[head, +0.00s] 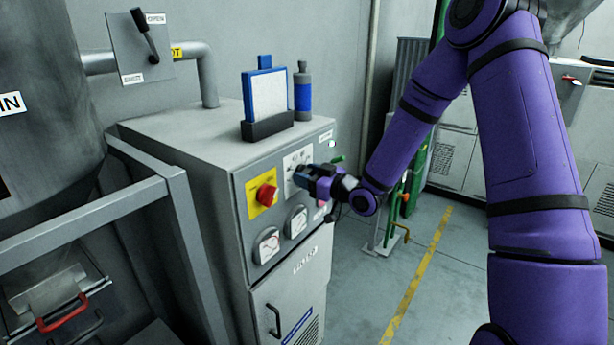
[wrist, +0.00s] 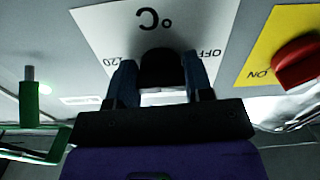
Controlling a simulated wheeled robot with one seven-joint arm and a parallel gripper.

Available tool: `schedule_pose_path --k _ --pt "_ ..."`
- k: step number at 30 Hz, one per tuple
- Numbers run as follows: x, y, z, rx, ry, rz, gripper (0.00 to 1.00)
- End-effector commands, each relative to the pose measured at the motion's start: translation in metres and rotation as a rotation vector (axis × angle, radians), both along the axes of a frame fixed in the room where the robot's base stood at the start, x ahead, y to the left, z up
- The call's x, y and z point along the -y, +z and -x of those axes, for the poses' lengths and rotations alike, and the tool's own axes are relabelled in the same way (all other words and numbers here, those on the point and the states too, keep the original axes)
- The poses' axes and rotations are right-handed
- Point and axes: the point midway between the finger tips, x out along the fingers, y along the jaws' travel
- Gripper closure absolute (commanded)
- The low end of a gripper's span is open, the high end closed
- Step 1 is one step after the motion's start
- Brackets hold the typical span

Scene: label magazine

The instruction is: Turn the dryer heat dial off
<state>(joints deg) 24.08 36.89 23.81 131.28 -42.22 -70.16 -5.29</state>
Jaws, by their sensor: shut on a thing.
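The heat dial is a dark round knob (wrist: 161,68) on a white plate (wrist: 105,30) marked "°C", "OFF" and "120" in the wrist view, where the picture is upside down. My gripper (wrist: 160,85) is shut on the knob, one finger on each side of it. The knob's pointer is hidden, so I cannot tell its setting. In the head view my gripper (head: 302,178) reaches the white plate (head: 290,160) on the upper front of the grey dryer cabinet (head: 190,150). The knob is mostly hidden by the gripper there.
A red switch (head: 267,195) on a yellow plate sits left of the dial. Two gauges (head: 268,246) are below. A framed filter (head: 265,95) and blue bottle (head: 302,92) stand on top.

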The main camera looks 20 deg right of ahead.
Motion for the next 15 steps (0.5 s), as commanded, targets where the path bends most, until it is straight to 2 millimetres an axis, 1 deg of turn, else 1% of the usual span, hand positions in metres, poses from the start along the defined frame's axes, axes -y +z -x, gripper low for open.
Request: schedule_pose_path --k 6,15 --pt "0.0006 -0.0009 0.0003 0.047 0.0 0.068 0.77" --pt "0.001 -0.0012 0.0002 0.066 -0.001 0.096 0.77"
